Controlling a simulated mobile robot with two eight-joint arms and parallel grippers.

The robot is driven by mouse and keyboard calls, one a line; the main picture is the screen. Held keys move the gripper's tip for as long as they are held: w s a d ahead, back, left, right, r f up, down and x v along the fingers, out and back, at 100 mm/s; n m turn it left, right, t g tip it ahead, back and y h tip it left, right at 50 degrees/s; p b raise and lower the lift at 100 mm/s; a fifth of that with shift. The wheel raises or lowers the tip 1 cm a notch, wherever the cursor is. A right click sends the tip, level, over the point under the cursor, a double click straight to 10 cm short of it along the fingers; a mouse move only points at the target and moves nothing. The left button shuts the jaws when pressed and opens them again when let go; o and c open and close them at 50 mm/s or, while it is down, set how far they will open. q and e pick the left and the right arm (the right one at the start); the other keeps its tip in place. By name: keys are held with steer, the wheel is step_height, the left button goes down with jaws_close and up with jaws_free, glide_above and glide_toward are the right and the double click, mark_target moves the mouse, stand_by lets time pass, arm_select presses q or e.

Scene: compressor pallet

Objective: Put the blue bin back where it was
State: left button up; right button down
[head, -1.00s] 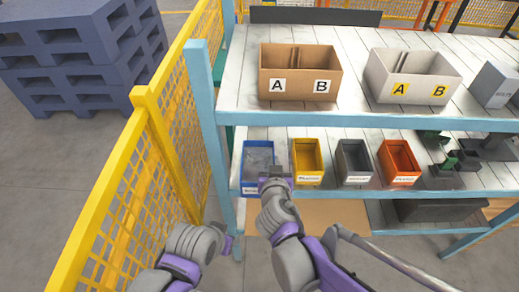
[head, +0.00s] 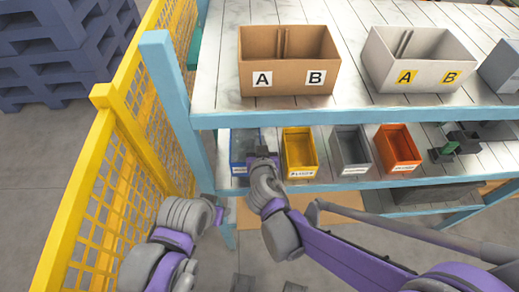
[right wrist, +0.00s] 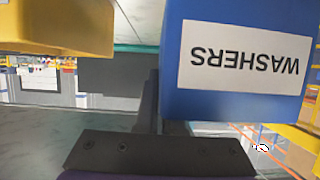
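The blue bin (head: 239,148) is at the left end of the lower shelf, left of the yellow bin. Its WASHERS label appears upside down in the right wrist view (right wrist: 240,55). My right gripper (head: 262,156) is at the bin's front right corner. In the right wrist view a dark finger (right wrist: 148,100) lies along the bin's side, between it and the yellow bin. The other finger is hidden, so I cannot tell whether the gripper is closed on the wall. My left gripper (head: 219,215) is low, left of the right arm, away from the bin; its fingers are unclear.
The yellow bin (head: 300,153), grey bin (head: 350,150) and orange bin (head: 398,148) stand to the right on the lower shelf. Cardboard (head: 289,62) and white (head: 418,60) boxes stand above. A light blue post (head: 172,110) and yellow fence (head: 105,200) bound the left side.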

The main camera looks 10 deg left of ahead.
steer(key=shift+f+b, duration=0.35)
steer(key=shift+f, duration=1.4)
steer(key=shift+f, duration=0.15)
steer(key=c, duration=1)
jaws_free()
steer(key=shift+c, duration=0.2)
steer(key=shift+r, duration=0.25)
steer(key=p+v, duration=0.1)
steer(key=v, duration=1.1)
steer(key=shift+w+d, duration=0.1)
